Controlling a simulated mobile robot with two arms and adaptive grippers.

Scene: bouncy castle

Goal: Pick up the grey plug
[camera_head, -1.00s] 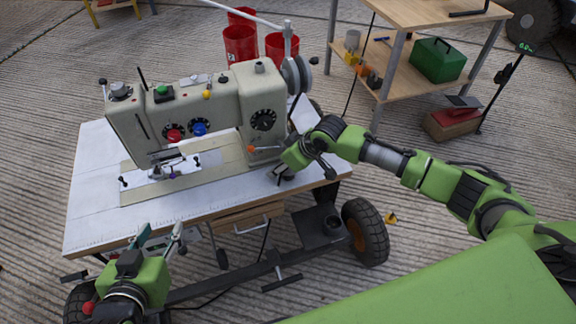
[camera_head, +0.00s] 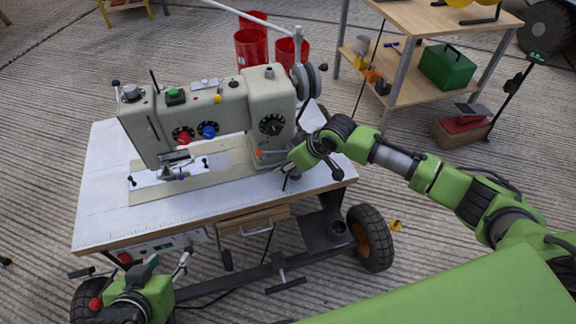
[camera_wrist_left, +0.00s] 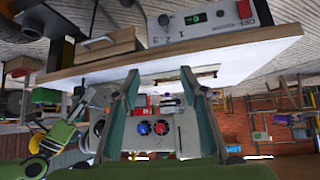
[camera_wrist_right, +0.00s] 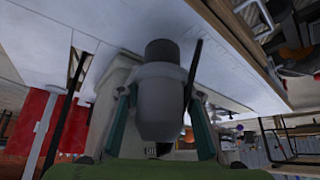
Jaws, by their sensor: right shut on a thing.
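The grey plug (camera_wrist_right: 160,98) fills the middle of the right wrist view. It is a rounded grey cylinder with a darker end and a thin dark rod beside it. My right gripper (camera_wrist_right: 158,90) has a finger on each side of it and is shut on it. In the head view my right gripper (camera_head: 289,172) is at the right end of the sewing machine (camera_head: 205,115), just over the white tabletop (camera_head: 105,205); the plug is not clear there. My left gripper (camera_head: 168,264) is open and empty in front of the table's front left edge; its fingers stand apart in the left wrist view (camera_wrist_left: 160,76).
The sewing machine stands close beside my right gripper. A wheeled frame with a black tyre (camera_head: 370,238) carries the table. A wooden shelf table (camera_head: 425,92) with a green box (camera_head: 447,66) stands at the back right, and red buckets (camera_head: 251,48) stand behind.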

